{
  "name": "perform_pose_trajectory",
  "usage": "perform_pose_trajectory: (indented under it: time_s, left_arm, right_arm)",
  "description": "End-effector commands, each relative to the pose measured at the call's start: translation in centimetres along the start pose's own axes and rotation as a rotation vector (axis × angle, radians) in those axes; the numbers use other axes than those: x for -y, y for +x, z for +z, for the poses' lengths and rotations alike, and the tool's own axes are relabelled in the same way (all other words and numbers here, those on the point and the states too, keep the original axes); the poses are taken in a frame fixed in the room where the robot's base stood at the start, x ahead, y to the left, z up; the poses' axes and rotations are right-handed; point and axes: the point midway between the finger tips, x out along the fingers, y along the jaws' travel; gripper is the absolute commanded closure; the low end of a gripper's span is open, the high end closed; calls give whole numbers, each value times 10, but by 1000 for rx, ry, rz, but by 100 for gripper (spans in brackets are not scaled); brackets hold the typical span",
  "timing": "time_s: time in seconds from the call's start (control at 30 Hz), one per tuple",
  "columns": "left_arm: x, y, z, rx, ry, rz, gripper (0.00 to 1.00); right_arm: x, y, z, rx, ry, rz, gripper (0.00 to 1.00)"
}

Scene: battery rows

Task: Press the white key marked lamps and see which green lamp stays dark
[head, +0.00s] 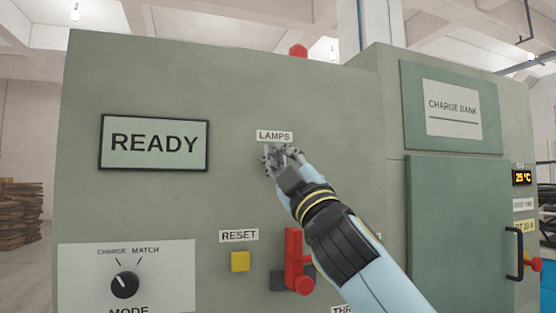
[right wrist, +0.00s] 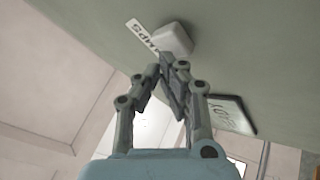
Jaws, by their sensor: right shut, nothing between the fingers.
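The white key (right wrist: 172,40) sticks out of the grey-green panel in the right wrist view, beside its LAMPS label (right wrist: 141,38). The label also shows in the head view (head: 274,136), where my gripper hides the key below it. My right gripper (head: 278,158) is shut and empty, with its tips close in front of the key. In the wrist view its fingertips (right wrist: 167,62) meet just at the key's edge; I cannot tell whether they touch it. No green lamps show in either view. My left gripper is not in view.
A READY display (head: 154,143) is at the left of the panel. Below are a mode knob (head: 125,285), a yellow RESET button (head: 240,262) and a red lever (head: 293,255) close to my right arm. A green door (head: 460,220) with a black handle is at the right.

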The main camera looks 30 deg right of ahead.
Motion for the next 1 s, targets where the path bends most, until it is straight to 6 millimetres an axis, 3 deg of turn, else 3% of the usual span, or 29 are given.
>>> perform_pose_trajectory:
  time_s: [1.0]
  left_arm:
    - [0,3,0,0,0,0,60]
  right_arm:
    - [4,7,4,0,-1,1,100]
